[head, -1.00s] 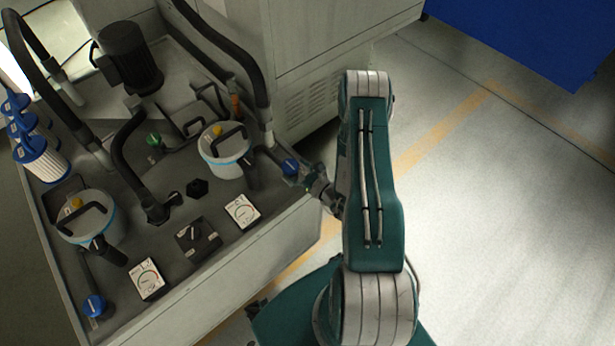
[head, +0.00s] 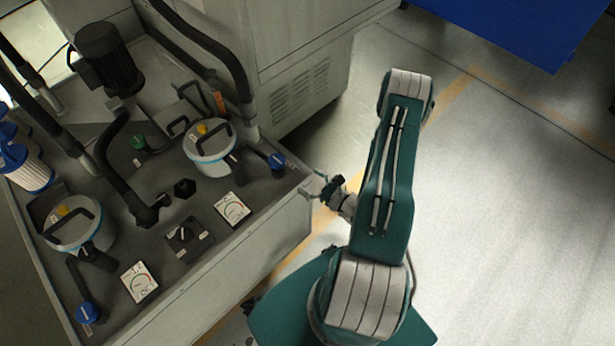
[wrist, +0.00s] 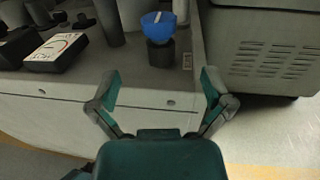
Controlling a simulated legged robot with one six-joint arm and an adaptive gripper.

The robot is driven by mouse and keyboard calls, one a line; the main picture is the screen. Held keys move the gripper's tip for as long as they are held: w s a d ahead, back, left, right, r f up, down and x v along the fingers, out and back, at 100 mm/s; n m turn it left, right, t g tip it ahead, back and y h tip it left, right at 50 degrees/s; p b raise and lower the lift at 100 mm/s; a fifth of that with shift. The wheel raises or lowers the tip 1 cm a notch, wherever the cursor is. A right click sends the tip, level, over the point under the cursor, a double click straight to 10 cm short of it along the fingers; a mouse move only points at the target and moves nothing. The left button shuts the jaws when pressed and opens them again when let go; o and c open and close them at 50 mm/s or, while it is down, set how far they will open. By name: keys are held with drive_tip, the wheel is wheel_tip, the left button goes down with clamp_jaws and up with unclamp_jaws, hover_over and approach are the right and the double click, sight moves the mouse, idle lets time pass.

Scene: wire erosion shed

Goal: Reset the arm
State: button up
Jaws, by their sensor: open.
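My gripper (head: 322,187) is open and empty, just off the right corner of the grey filter station (head: 215,268) in the head view. In the wrist view its two fingers (wrist: 158,92) are spread wide with nothing between them. A blue valve knob (head: 277,161) stands on the station top near that corner, apart from the gripper. The knob also shows in the wrist view (wrist: 158,27), beyond the fingertips. My teal arm is bent, with its elbow up at the right of the head view.
The station top carries two white canisters (head: 210,149), black hoses, a dark motor (head: 107,60) and white dial gauges (head: 139,282). A grey cabinet (head: 300,95) stands behind. A blue object (head: 520,30) is at the back right. The floor right of my arm is clear.

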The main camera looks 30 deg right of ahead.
drive_tip(key=w+a+r+n+g+y, duration=0.1)
drive_tip(key=a+r+n+g+y, duration=0.4)
drive_tip(key=r+n, duration=0.25)
drive_tip(key=w+a+r+n+g+y, duration=0.1)
drive_tip(key=a+r+n+g+y, duration=0.4)
drive_tip(key=r, duration=0.4)
drive_tip(key=s+a+r+n+g+h, duration=0.5)
drive_tip(key=s+a+r+n+g, duration=0.15)
drive_tip(key=r+n, duration=0.3)
drive_tip(key=s+d+r+n+t+h, duration=0.1)
drive_tip(key=s+r+n+t+h, duration=0.1)
drive_tip(key=r+n+h, duration=0.3)
drive_tip(key=s+d+r+n+t+h, duration=0.1)
drive_tip(key=s+r+n+t+h, duration=0.2)
drive_tip(key=s+r+n+h, duration=0.2)
wheel_tip(320, 180, up, 4)
drive_tip(key=shift+d+f+h, duration=0.25)
drive_tip(key=shift+h, duration=0.15)
